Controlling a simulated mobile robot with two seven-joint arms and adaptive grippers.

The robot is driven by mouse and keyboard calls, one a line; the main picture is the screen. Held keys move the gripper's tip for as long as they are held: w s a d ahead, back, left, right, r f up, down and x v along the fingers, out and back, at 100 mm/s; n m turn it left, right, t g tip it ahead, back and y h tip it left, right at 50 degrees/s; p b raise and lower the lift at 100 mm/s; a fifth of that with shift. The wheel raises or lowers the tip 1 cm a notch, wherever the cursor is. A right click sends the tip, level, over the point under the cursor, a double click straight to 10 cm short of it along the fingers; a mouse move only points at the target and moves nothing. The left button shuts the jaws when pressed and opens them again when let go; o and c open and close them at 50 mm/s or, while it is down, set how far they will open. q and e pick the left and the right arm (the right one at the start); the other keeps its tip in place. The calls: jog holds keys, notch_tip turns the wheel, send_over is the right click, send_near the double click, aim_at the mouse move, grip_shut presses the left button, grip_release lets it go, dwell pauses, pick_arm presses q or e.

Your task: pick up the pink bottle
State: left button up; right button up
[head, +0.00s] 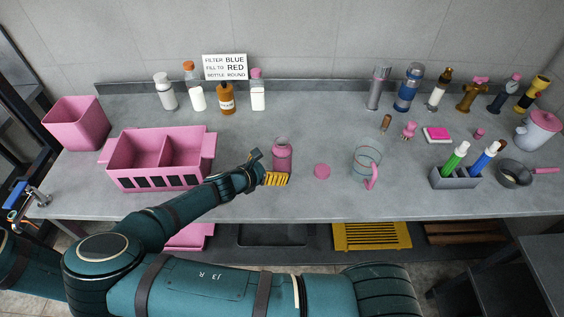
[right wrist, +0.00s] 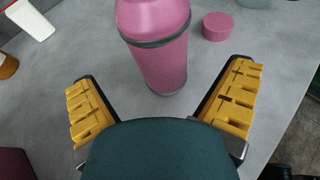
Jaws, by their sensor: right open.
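The pink bottle (head: 281,158) stands upright on the grey counter near the middle. It has a dark grey band near its top. In the right wrist view the pink bottle (right wrist: 162,62) stands ahead of my right gripper, between the lines of the two fingers, with its top cut off by the frame. My right gripper (head: 267,168) is open beside the bottle's left side, with yellow finger pads spread wide and nothing held. I cannot tell whether a finger touches it. My left gripper is not in view.
A round pink lid (head: 322,171) lies right of the bottle, and a clear jug (head: 367,163) with a pink handle stands beyond it. A pink divided crate (head: 158,182) is at left. Several bottles and a sign (head: 225,67) stand along the back. The counter's front edge is close.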

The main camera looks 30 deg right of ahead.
aim_at(275, 165)
jog(key=b+x, duration=0.2)
jog(key=x, duration=0.1)
jog(key=shift+d+f, duration=0.2)
jog(key=shift+d, duration=0.15)
jog(key=shift+w+d+f+b, duration=0.2)
jog(key=shift+d+b, duration=0.15)
jog(key=shift+d, duration=0.15)
jog(key=shift+r, duration=0.15)
jog(key=shift+c, duration=0.3)
jog(key=c, duration=1.4)
